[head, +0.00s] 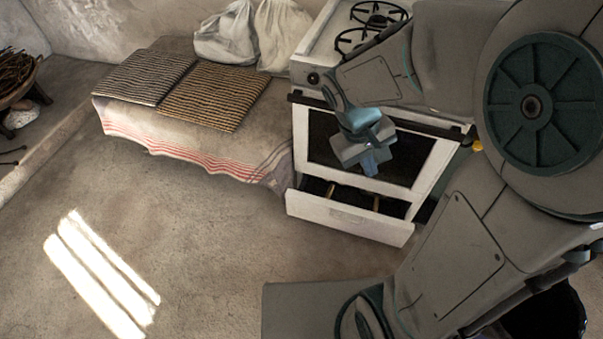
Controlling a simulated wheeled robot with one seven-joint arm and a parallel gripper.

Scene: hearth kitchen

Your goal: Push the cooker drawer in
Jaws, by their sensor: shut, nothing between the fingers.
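The white cooker (423,146) stands at the upper middle, with its oven door closed above a low drawer. The cooker drawer (345,216) is pulled out towards me, and its dark inside shows with a couple of brownish items in it. My gripper (370,166) is shut and empty. In the picture it lies in front of the oven door and above the drawer. I cannot tell how far it is from either. My arm hides part of the cooker's top and right side.
A low bench (180,128) with striped mats and a red-striped cloth adjoins the cooker's left side. White sacks (228,36) stand at its back. A dark round container (545,318) is at the lower right. The floor (215,235) before the drawer's left is clear.

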